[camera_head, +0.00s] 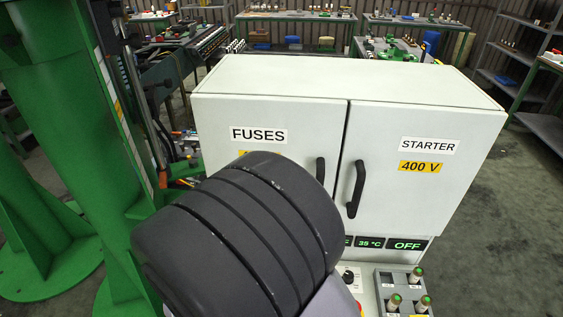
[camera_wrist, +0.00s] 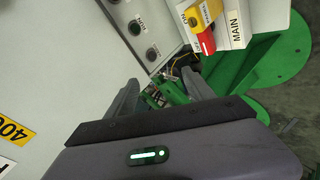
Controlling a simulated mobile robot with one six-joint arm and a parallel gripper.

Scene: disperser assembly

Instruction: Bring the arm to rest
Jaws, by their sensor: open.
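My gripper (camera_wrist: 161,87) is open in the wrist view, its two dark fingers apart with nothing between them. Behind the gap, green parts and some wiring show, out of focus. In the head view, my dark grey arm link covers the lower middle, and my gripper does not show. The white cabinet (camera_head: 290,85) stands behind the arm with its FUSES door (camera_head: 290,115) and STARTER door (camera_head: 410,190) both shut. It is not clear whether the arm link touches the cabinet.
Fuse-like parts with green tops stand in grey holders (camera_head: 385,279) at the lower right. A display (camera_head: 407,245) reads OFF. The wrist view shows a red and yellow switch (camera_wrist: 205,38) near a MAIN label. Workbenches (camera_head: 300,17) and shelves (camera_head: 515,50) stand behind; the right floor is clear.

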